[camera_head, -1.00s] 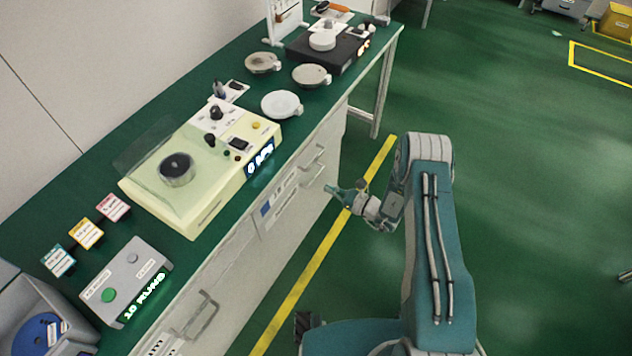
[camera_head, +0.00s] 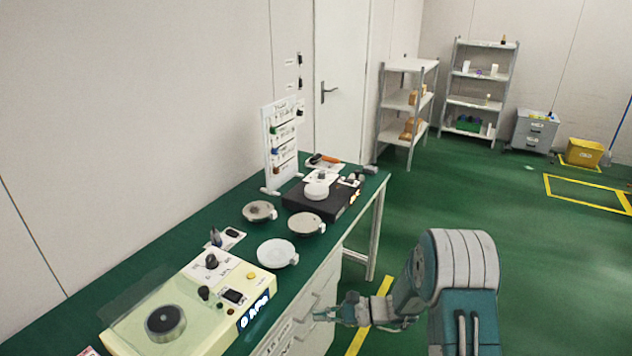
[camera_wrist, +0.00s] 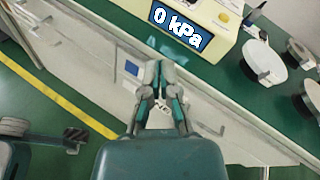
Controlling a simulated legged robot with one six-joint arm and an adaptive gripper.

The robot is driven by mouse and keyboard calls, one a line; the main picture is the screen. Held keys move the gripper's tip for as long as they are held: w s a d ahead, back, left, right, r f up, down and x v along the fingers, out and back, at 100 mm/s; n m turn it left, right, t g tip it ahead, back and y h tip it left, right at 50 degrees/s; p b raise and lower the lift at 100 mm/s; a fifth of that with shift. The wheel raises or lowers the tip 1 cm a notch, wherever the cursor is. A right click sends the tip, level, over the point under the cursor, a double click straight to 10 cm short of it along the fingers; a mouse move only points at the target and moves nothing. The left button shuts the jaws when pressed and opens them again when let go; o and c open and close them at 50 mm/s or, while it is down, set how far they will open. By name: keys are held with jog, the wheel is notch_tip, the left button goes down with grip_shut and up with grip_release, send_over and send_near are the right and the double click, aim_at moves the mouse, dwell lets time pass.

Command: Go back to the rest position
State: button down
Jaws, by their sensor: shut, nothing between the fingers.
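My gripper (camera_head: 325,314) is shut and empty in the head view, in front of the bench drawers at the lower middle. In the wrist view my gripper (camera_wrist: 158,75) shows its two fingers close together, pointing at the white drawer front. It is apart from the bench and touches nothing that I can see. My arm is folded at the lower right of the head view, over the green floor.
The green bench (camera_head: 205,225) carries a cream machine (camera_head: 195,312) reading 0 kPa, round plates (camera_head: 277,252) and a black unit (camera_head: 310,198). Shelves (camera_head: 478,88), a drawer cabinet (camera_head: 534,132) and a yellow bin (camera_head: 584,151) stand at the back. The floor at right is clear.

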jog(key=s+d+r+n+g+h, duration=0.25)
jog(key=s+r+n+h, duration=0.55)
jog(key=s+r, duration=0.55)
jog(key=s+d+r+n+t+h, duration=0.6)
jog(key=s+d+r, duration=0.5)
jog(key=s, duration=0.2)
jog(key=shift+d+n+t+h, duration=0.35)
jog(key=shift+n+h, duration=0.15)
jog(key=shift+h, duration=0.3)
